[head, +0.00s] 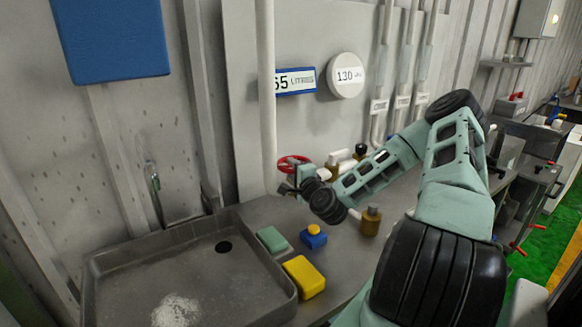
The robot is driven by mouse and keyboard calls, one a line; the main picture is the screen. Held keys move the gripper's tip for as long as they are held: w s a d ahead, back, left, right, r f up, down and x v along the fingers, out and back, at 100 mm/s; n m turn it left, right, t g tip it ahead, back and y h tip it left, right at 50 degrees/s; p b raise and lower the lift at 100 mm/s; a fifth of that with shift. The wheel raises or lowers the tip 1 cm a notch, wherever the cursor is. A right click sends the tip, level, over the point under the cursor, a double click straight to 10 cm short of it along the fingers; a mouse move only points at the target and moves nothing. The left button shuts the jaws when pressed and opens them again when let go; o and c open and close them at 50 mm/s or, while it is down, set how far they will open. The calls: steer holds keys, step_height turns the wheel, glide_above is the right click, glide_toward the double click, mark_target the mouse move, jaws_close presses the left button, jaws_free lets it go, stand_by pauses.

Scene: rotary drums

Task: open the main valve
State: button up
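A red round handwheel (293,163), which looks like the main valve, sits low by the wall at the foot of the white vertical pipe. My arm reaches in from the right, and my gripper (288,188) is just below and in front of the handwheel. The gripper is dark and small here, so its finger opening is unclear. I cannot tell whether it touches the wheel. Part of the wheel's lower edge is hidden behind the gripper and wrist. White pipe pieces with brass fittings (333,170) lie to the right of the wheel.
A grey sink (105,262) fills the lower left. A green sponge (272,239), a blue pot with a yellow top (313,238), a yellow block (304,277) and a brown bottle (370,221) stand on the counter below my forearm. Wall signs (346,76) hang above.

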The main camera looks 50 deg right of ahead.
steer(key=shift+x, duration=0.8)
jaws_close()
steer(key=shift+s+y, duration=0.1)
steer(key=shift+y, duration=0.2)
